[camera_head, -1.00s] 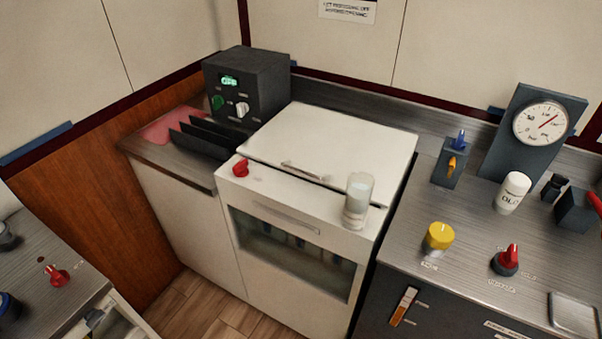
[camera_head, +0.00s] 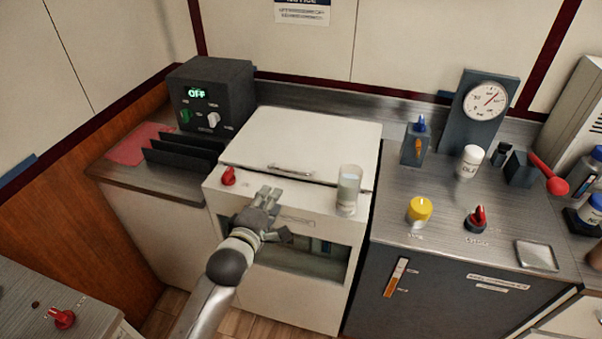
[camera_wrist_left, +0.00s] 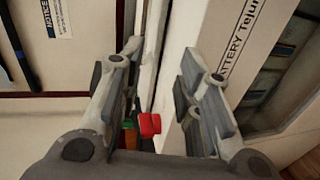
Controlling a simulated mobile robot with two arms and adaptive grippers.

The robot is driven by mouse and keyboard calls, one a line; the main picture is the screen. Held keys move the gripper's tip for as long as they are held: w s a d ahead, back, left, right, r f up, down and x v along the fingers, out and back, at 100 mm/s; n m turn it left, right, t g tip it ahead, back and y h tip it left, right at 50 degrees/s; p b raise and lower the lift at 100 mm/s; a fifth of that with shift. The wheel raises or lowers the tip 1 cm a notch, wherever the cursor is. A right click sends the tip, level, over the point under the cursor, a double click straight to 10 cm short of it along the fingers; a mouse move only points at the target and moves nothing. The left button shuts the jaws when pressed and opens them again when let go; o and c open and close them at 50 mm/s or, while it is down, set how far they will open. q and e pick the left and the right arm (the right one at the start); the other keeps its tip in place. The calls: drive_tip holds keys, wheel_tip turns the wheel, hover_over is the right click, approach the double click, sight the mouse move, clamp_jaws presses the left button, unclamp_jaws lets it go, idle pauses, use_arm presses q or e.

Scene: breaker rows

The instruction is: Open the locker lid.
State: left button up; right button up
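The white locker (camera_head: 219,202) stands in the middle of the head view, with a dark window in its front. Its white lid (camera_head: 310,137) lies flat and closed on top, with a metal bar handle (camera_head: 290,171) near the front edge. My left gripper (camera_head: 274,212) is in front of the locker, below and left of the handle and apart from it. In the left wrist view its two fingers (camera_wrist_left: 160,65) are spread with nothing between them. A red knob (camera_head: 229,176) sits on the ledge left of the handle. My right gripper is not in view.
A clear cup (camera_head: 348,188) stands on the ledge at the lid's front right corner. A dark control box (camera_head: 210,92) and a black rack (camera_head: 185,152) are on the left. The right counter holds a gauge (camera_head: 486,101), a white bottle (camera_head: 469,161) and a yellow knob (camera_head: 419,210).

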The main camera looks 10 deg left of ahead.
sight(286, 172)
use_arm(q)
drive_tip(key=x, duration=0.3)
drive_tip(key=r+p+x, duration=0.1)
drive_tip(key=x, duration=0.3)
drive_tip(key=r+x, duration=0.1)
drive_tip(key=x, duration=0.2)
drive_tip(key=shift+w+d, duration=0.3)
drive_tip(key=shift+w, duration=0.3)
clamp_jaws()
